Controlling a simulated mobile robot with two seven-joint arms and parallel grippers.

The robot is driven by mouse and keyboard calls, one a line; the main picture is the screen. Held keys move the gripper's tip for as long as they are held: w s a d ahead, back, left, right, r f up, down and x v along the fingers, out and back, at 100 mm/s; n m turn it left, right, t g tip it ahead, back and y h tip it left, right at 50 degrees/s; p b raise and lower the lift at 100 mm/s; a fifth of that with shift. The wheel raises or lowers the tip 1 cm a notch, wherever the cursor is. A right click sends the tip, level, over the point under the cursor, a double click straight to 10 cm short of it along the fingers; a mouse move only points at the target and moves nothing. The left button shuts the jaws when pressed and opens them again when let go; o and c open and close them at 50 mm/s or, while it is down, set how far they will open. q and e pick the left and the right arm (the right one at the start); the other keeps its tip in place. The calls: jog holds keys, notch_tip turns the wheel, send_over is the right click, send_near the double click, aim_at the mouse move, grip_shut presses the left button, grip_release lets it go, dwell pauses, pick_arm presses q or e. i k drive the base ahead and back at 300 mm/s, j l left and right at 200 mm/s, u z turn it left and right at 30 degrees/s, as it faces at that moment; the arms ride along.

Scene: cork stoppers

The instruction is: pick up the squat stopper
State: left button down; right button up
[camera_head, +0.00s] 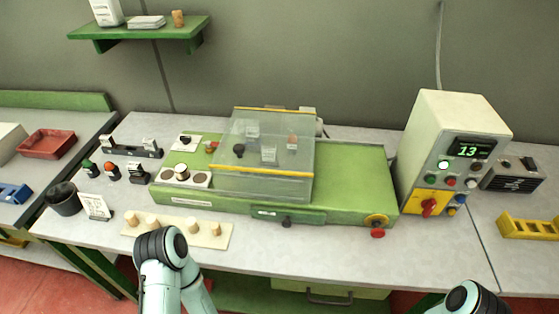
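Several small pale cork stoppers stand along a light wooden board (176,235) at the front left of the bench. The outermost are the left stopper (131,217) and the right stopper (216,229); another stopper (193,225) stands beside the right one, and one more (152,222) is just above my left arm. They are too small here to tell surely which is the squat one. My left arm's bent joint rises in front of the board and hides part of it. Only a joint of my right arm shows at the bottom right. Neither gripper is visible.
A green machine (350,185) with a clear cover (265,155) stands behind the board. A dark cup (64,199) and a small white sign (96,207) stand to its left. A control box (455,150) is at right. The bench front between is clear.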

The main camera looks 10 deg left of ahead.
aim_at(181, 170)
jog(key=u, duration=1.35)
jog(key=k+j, duration=0.25)
